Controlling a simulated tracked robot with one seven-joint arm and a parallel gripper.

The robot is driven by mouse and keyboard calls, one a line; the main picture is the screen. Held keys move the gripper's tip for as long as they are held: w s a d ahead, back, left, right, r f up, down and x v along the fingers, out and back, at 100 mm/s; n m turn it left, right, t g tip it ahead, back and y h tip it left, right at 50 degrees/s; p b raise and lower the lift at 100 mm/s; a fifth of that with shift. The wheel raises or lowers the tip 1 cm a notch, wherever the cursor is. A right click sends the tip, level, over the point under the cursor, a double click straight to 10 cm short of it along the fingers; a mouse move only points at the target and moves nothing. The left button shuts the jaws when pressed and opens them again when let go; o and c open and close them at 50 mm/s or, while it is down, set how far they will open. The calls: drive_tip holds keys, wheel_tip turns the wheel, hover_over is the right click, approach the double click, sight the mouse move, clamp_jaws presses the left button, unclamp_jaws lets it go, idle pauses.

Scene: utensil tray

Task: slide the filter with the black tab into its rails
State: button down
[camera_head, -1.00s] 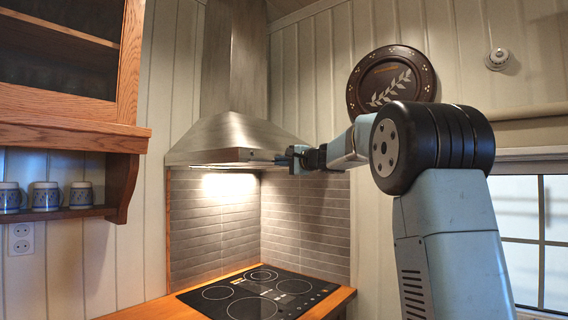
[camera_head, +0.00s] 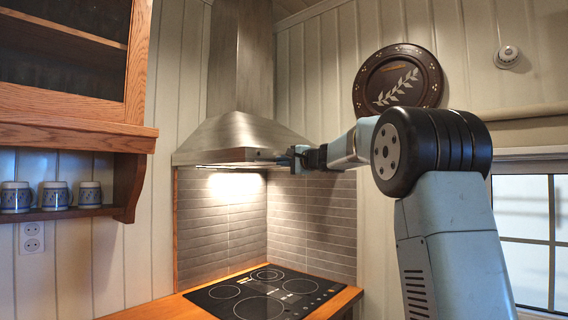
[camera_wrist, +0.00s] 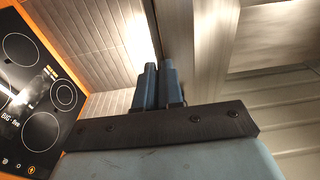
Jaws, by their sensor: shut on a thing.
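My gripper (camera_head: 288,158) is at the lower right edge of the steel range hood (camera_head: 240,138), level with its rim. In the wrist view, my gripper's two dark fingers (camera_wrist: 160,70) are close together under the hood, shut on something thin. This fits the filter with the black tab, but the fingers hide the grip and I cannot make out the tab. A dark strip runs up from the fingertips beside a greyish panel; I cannot tell whether these belong to the filter or the hood. The rails cannot be made out.
A black cooktop (camera_head: 263,292) on a wooden counter lies below the hood; it also shows in the wrist view (camera_wrist: 38,95). A wooden cabinet with mugs (camera_head: 56,196) is at left. A dark plate (camera_head: 398,80) hangs on the wall above my arm.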

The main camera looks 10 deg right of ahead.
drive_tip(key=c, duration=1.2)
unclamp_jaws()
drive_tip(key=v, duration=1.3)
drive_tip(key=shift+s+d, duration=0.15)
drive_tip(key=shift+s, duration=0.25)
